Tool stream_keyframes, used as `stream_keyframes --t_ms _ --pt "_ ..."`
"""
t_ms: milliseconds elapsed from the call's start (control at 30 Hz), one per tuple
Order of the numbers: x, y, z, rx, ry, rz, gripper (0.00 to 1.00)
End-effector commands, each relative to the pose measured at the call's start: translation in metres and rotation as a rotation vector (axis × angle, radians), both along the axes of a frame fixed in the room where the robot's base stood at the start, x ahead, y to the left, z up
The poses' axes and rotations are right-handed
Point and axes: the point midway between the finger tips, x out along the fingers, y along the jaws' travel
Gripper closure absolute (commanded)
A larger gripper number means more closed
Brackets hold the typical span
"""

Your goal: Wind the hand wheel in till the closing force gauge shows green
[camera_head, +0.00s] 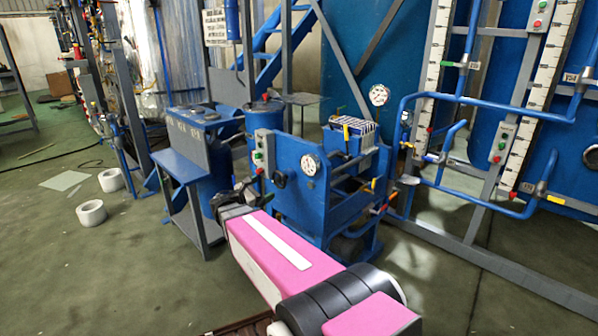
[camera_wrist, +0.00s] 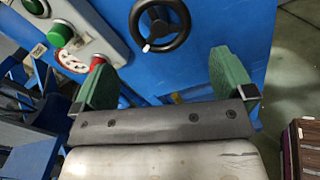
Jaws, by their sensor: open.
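The hand wheel (camera_wrist: 160,22) is black with spokes and a small white-tipped part on its lower rim. It is on the blue front plate (camera_wrist: 205,25) of the press. The wheel also shows in the head view (camera_head: 279,180). The closing force gauge (camera_head: 310,164) is a round white dial on the same plate, right of and above the wheel. Its needle and colours are too small to read. My gripper (camera_wrist: 158,82) is open and empty, its green fingers wide apart. In the wrist view, the wheel lies beyond the fingertips, apart from them. The gauge is outside the wrist view.
A grey button box (camera_wrist: 95,35) with green and red buttons is left of the wheel. A blue side table (camera_head: 180,165) and tank stand left of the press. Pipes and a scaled frame (camera_head: 545,80) stand at right. White rolls (camera_head: 91,213) lie on the open floor at left.

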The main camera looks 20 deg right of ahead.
Motion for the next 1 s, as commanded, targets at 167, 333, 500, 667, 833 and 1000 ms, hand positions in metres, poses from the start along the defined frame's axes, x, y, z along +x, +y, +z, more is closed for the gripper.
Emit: stream_keyframes --t_ms 167,333,500,667,833,1000 --pt "0.003 -0.003 -0.003 0.000 -0.001 0.000 0.00" --pt "0.007 -0.013 -0.003 0.000 -0.001 0.000 0.00" --pt "0.015 -0.037 -0.003 0.000 -0.001 -0.001 0.00" --pt "0.025 -0.062 -0.003 0.000 -0.001 -0.001 0.00" --pt "0.033 -0.086 -0.003 0.001 -0.001 -0.001 0.00" --pt "0.038 -0.099 -0.003 0.001 -0.001 0.001 0.00"
